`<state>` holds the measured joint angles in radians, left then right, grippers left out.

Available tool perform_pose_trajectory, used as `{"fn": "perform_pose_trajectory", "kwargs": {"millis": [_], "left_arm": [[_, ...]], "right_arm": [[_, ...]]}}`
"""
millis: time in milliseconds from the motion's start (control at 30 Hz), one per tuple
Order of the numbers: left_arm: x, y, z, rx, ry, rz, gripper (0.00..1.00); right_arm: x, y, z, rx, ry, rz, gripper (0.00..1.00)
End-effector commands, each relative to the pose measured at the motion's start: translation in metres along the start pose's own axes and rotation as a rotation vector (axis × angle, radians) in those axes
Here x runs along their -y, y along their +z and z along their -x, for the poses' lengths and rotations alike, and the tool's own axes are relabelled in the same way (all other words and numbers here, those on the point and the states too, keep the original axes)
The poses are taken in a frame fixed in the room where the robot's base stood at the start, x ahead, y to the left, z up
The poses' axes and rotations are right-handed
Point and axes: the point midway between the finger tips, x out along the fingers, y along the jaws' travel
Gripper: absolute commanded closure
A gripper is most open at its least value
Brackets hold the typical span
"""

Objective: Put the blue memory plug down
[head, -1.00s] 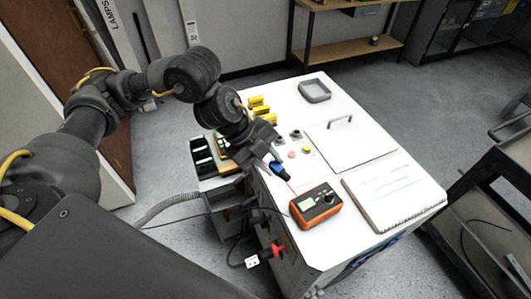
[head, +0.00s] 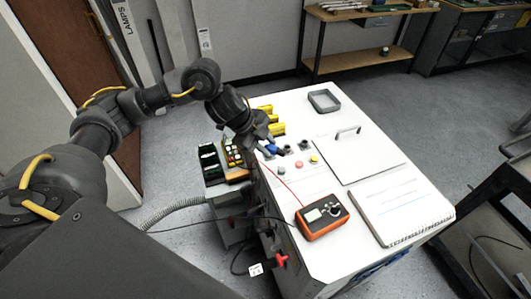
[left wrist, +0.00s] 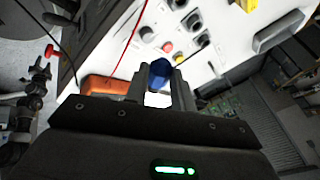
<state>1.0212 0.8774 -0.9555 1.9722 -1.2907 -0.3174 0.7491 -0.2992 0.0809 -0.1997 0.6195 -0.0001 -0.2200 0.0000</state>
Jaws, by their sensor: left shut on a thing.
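The blue memory plug (head: 271,149) is held between the fingers of my left gripper (head: 264,148), above the left edge of the white bench top (head: 340,255). In the left wrist view the blue plug (left wrist: 160,72) sticks out past the two fingertips (left wrist: 161,84). The fingers are shut on it. In the head view the plug is beside the dark round sockets (head: 303,144) on the panel. I cannot tell whether it touches the surface. My right gripper is not in view.
An orange meter (head: 321,216) with a red lead lies near the front edge. Yellow blocks (head: 276,129) stand behind the gripper. Red and yellow buttons (head: 314,158), a handled lid (head: 350,150), a notebook (head: 400,205) and a grey tray (head: 324,101) are on the bench top.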

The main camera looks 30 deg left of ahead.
Motion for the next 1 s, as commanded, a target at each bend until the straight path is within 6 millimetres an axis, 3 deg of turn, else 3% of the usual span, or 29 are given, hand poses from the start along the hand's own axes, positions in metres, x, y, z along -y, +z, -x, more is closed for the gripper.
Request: {"fn": "perform_pose_trajectory", "kwargs": {"millis": [100,267,533,800,1000], "left_arm": [[0.003,0.019,-0.022,0.001,0.007,0.004,1.0],[0.006,0.033,-0.038,-0.001,0.006,0.0,1.0],[0.008,0.04,-0.045,-0.002,0.005,-0.001,1.0],[-0.003,0.052,-0.071,-0.001,0.006,-0.003,1.0],[-0.003,0.053,-0.074,-0.002,0.003,-0.004,1.0]], "right_arm": [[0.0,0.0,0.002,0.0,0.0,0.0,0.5],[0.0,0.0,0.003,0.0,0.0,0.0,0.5],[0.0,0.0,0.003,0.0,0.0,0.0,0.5],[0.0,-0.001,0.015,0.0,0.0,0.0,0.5],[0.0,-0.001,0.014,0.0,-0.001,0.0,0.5]]}}
